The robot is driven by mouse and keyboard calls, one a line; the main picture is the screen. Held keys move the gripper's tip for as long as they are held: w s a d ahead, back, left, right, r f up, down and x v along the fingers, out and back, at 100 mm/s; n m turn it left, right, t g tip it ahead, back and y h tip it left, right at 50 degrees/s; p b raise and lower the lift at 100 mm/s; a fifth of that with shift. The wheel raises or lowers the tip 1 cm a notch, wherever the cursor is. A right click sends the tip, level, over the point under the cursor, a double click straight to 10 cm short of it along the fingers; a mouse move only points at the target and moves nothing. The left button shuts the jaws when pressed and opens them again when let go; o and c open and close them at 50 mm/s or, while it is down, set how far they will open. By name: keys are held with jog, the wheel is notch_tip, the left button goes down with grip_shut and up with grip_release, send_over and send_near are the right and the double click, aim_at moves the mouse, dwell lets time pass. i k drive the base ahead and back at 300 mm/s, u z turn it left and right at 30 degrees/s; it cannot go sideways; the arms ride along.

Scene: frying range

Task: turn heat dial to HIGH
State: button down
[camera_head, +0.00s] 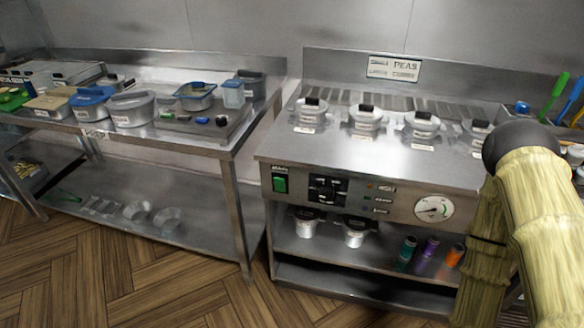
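The range's front panel (345,212) is in the head view, right of centre. A black control (327,189), which looks like the heat dial, sits on it beside a green switch (280,184). The control's setting and labels are too small to read. A round white gauge (433,208) with a green mark is further right on the panel. My arm, in a yellowish cover, fills the right edge and hides the range's right end. My gripper is not in view.
Lidded pots (366,117) stand along the range top. Cups (355,232) and coloured bottles (428,250) are on its lower shelf. A steel table (165,140) with containers stands to the left. The wooden floor (150,270) in front is clear.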

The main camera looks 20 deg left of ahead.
aim_at(327, 193)
jog(key=z, duration=0.8)
jog(key=k, duration=0.7)
jog(key=u, duration=0.85)
